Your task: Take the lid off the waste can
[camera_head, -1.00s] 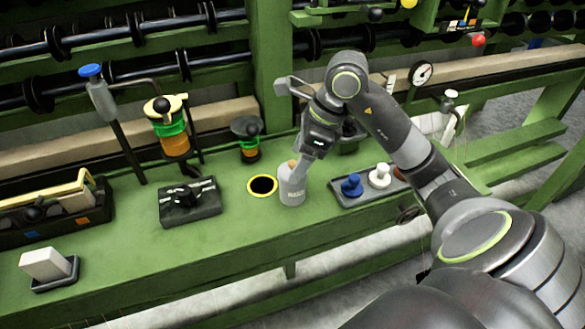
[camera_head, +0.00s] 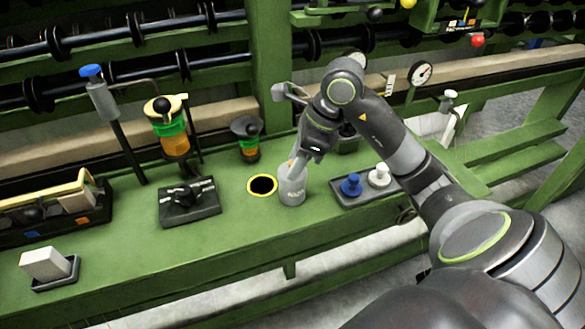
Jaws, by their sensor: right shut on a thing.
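A small grey can with a label (camera_head: 292,190), which I take for the waste can, stands upright on the green bench just right of a yellow-rimmed dark hole. My right gripper (camera_head: 295,168) comes down onto its top from above right. It is shut at the tan lid knob (camera_head: 290,163), which is partly hidden by the fingers. The can's top edge is mostly covered, and I see no clear gap between lid and can. My left gripper is not in view.
The yellow-rimmed hole (camera_head: 262,185) is close left of the can. A dark tray (camera_head: 350,199) with blue and white knobbed pieces is close right. A black block (camera_head: 190,203) and a funnel-topped cup (camera_head: 247,140) stand left. The front bench strip is mostly clear.

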